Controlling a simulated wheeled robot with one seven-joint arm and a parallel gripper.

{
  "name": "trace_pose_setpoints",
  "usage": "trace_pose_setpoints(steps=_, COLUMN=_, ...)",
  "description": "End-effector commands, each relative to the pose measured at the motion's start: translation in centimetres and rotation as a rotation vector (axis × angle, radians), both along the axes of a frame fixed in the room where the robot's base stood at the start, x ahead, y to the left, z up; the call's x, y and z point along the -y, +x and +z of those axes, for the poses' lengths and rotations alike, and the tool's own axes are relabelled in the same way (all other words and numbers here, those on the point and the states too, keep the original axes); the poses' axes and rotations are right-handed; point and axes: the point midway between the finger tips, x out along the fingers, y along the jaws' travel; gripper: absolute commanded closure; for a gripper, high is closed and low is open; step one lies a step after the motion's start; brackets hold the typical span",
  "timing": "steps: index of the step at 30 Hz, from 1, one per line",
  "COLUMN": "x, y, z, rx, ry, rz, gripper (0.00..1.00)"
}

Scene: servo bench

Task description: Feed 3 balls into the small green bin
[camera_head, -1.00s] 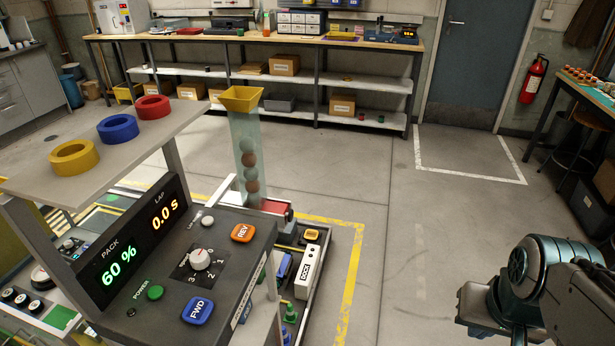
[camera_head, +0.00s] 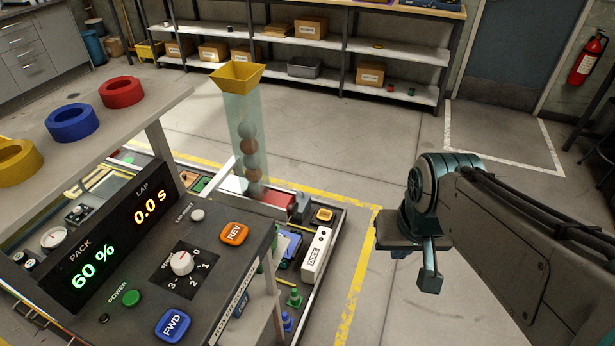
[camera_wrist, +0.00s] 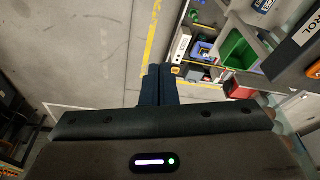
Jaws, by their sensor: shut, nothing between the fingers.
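Several brown and grey balls (camera_head: 249,146) are stacked in a clear upright tube (camera_head: 232,118) under a yellow funnel (camera_head: 237,75). A red block (camera_head: 276,199) with a grey end piece sits at the tube's foot. A green bin (camera_wrist: 238,48) shows in the wrist view, right of my fingers; I cannot make out any ball in it. In the head view I cannot pick it out. My gripper (camera_head: 430,282) is shut and empty, over the floor to the right of the tray and tube. Its closed fingers (camera_wrist: 160,84) also show in the wrist view.
A control panel (camera_head: 215,262) with FWD (camera_head: 173,325) and REV (camera_head: 234,233) buttons and a dial (camera_head: 181,262) stands in front. A display (camera_head: 118,240) reads 60 % and 0.0 s. A shelf (camera_head: 160,105) holds coloured rings. Floor around my gripper is clear.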

Motion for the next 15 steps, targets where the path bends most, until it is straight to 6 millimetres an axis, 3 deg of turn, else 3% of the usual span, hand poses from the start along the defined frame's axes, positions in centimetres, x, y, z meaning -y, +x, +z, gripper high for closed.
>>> trace_pose_setpoints(steps=8, x=-1.7, y=1.4, z=-1.9, rx=-0.108, ry=0.12, rz=0.006, gripper=1.0)
trace_pose_setpoints(steps=15, x=-4.4, y=5.8, z=-5.3, rx=-0.256, ry=0.431, rz=0.008, gripper=1.0)
